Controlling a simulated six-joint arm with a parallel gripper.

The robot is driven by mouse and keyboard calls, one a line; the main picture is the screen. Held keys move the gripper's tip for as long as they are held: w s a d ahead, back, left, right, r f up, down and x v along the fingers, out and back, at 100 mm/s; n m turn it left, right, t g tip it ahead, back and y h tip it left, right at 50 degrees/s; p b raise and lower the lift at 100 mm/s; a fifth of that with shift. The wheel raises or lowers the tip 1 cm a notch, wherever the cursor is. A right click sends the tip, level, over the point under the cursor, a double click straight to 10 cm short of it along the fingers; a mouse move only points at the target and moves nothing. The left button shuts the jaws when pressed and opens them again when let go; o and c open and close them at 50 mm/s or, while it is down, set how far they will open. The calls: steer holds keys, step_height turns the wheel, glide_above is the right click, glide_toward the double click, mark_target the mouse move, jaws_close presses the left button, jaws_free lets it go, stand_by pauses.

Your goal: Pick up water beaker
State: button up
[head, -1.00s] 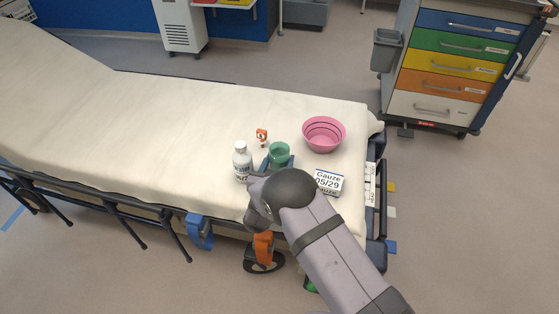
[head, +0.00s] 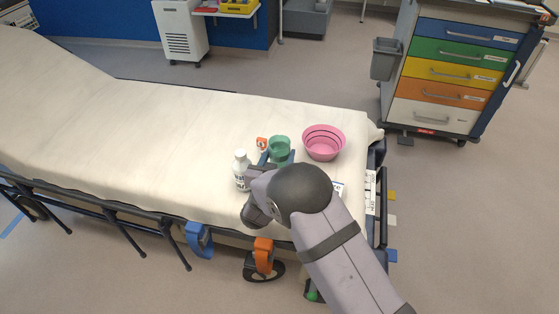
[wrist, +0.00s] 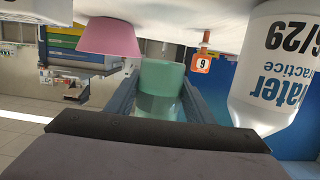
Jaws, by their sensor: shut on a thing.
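The green beaker (head: 279,147) is between the fingers of my gripper (head: 276,159), a little above the stretcher's white mattress. In the wrist view, which is upside down, the green beaker (wrist: 161,78) sits between my two dark gripper fingers (wrist: 158,103), which are shut on its sides. It looks roughly upright. My wrist and forearm hide the lower part of the grip in the head view. I cannot tell how much water is in it.
A white water bottle (head: 241,171) stands close left of the gripper. A small orange-and-white tag (head: 262,144) is just behind. A pink bowl (head: 323,142) stands to the right. The gauze box (head: 338,188) is mostly hidden by my arm. The mattress (head: 150,130) is clear further left.

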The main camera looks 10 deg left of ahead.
mark_target(277, 153)
steer(key=shift+r, duration=1.7)
steer(key=shift+r, duration=0.1)
